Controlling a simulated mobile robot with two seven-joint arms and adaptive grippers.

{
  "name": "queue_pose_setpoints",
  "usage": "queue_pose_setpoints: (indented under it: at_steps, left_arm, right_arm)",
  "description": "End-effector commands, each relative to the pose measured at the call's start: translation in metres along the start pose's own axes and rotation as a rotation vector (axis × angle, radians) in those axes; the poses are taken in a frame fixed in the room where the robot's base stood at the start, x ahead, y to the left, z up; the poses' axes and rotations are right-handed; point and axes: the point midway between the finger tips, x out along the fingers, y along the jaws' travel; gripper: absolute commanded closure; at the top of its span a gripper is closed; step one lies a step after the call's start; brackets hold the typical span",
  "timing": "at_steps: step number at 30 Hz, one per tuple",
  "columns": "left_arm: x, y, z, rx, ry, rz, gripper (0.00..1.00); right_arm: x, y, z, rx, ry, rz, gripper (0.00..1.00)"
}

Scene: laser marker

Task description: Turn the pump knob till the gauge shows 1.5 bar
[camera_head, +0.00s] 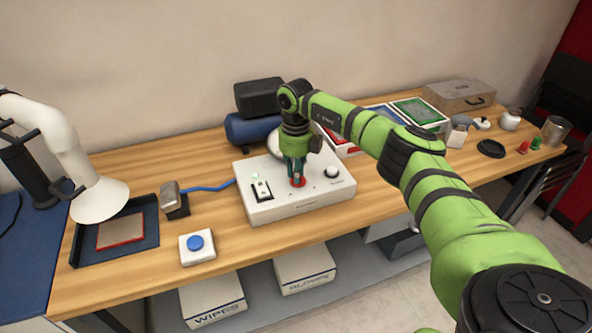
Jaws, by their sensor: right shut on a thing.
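A white control box (280,212) stands on the wooden table near its middle. Its top carries a red knob (299,182), a black switch panel at the left and a white round knob (332,172) at the right. My right gripper (297,178) points down from above and is shut on the red knob. A gauge is partly visible behind the box (274,143), mostly hidden by my right gripper, and I cannot read it. My left gripper is not in view.
A blue tank with a black unit (259,97) stands behind the box. A blue button (196,243), a black tray (151,217) and a white extraction hood (100,202) are at the left. Coloured trays (419,111) and a toolbox (458,95) are at the right.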

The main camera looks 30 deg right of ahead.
Motion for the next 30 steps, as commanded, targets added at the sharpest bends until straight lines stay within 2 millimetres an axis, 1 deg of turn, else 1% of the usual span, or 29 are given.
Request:
queue_pose_setpoints:
  at_steps: [21,30]
  left_arm:
    - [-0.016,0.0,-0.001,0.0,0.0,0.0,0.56]
    - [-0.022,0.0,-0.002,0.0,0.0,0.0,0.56]
  right_arm:
    - [-0.002,-0.003,0.002,0.674,-0.001,0.0,1.0]
    - [-0.001,-0.005,0.002,0.892,-0.001,0.0,1.0]
